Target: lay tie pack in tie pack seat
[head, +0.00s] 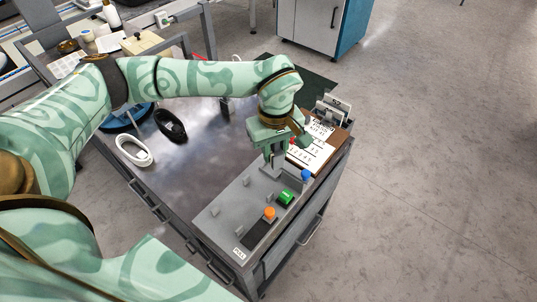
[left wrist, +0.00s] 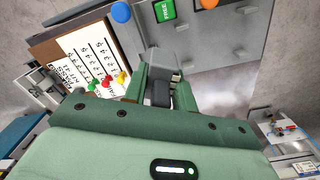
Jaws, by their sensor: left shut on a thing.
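My left gripper (head: 274,158) is low over the back part of a grey panel (head: 225,210) on the cart. In the left wrist view its green fingers (left wrist: 158,88) are shut on a small grey block, which I take to be the tie pack (left wrist: 163,60). The fingers hide part of it, and I cannot tell whether it touches the panel. The panel carries several small upright grey tabs, a blue knob (head: 306,174), a green FREE block (head: 286,197) and an orange knob (head: 269,213). I cannot tell which place is the tie pack seat. My right gripper is not in view.

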